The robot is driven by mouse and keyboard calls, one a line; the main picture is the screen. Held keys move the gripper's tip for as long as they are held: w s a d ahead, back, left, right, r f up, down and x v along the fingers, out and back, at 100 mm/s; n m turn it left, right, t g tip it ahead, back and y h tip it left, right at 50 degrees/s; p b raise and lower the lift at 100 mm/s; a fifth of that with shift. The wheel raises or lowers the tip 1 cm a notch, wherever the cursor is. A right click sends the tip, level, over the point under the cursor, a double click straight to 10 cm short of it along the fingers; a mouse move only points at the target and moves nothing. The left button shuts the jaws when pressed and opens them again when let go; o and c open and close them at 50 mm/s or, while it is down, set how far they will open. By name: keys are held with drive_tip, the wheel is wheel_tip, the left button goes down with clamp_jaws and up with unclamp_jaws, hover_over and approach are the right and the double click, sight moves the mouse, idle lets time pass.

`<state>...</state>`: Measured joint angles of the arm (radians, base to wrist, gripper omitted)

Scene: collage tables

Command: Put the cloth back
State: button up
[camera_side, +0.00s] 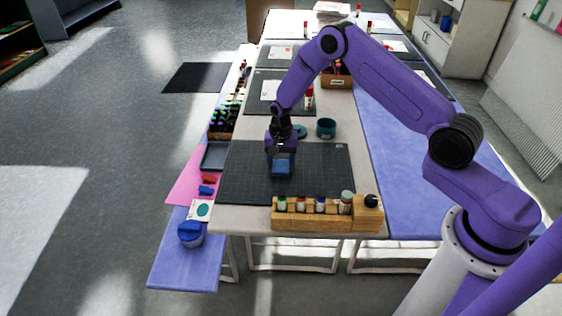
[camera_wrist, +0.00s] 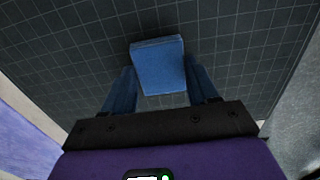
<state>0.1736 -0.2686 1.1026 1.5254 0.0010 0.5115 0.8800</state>
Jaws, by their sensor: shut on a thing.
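The blue cloth (camera_side: 281,170) shows as a small, block-like blue piece at the dark cutting mat (camera_side: 240,185). In the wrist view the cloth (camera_wrist: 159,64) is between the two blue fingers. My gripper (camera_side: 281,160) points down over the mat and is shut on the cloth; it also shows in the wrist view (camera_wrist: 160,82). I cannot tell whether the cloth touches the mat or is just above it. Its underside is hidden.
A wooden rack (camera_side: 300,222) with several bottles lines the near edge. A shallow grey tray (camera_side: 215,156) is left of the mat. Beyond the mat stands a teal cup (camera_side: 326,128). A blue-lidded tub (camera_side: 190,235) sits on the lower left bench. The mat around the gripper is clear.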

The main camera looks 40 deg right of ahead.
sight(281, 166)
drive_tip(key=shift+f, duration=0.15)
drive_tip(key=o, duration=1)
drive_tip(key=shift+o, duration=0.2)
wheel_tip(281, 166, up, 12)
drive_tip(key=s+a+r+n, duration=0.5)
drive_tip(key=s+a+r, duration=0.1)
drive_tip(key=s+r, duration=0.1)
drive_tip(key=s+a+r+n, duration=0.2)
drive_tip(key=s+n, duration=0.1)
drive_tip(key=s, duration=0.3)
drive_tip(key=s+a+r+n, duration=0.1)
drive_tip(key=s+r+n, duration=0.2)
drive_tip(key=s, duration=0.2)
drive_tip(key=s+d+r+n, duration=0.1)
drive_tip(key=s+n, duration=0.2)
drive_tip(key=s, duration=0.4)
drive_tip(key=s+d+n, duration=0.2)
drive_tip(key=s+n, duration=0.2)
drive_tip(key=s, duration=0.3)
drive_tip(key=s+d+r+n, duration=0.1)
drive_tip(key=s+d+n, duration=0.1)
drive_tip(key=s, duration=0.5)
drive_tip(key=shift+s+d+r+n, duration=0.2)
drive_tip(key=shift+d+r+n, duration=0.1)
drive_tip(key=shift+n, duration=0.5)
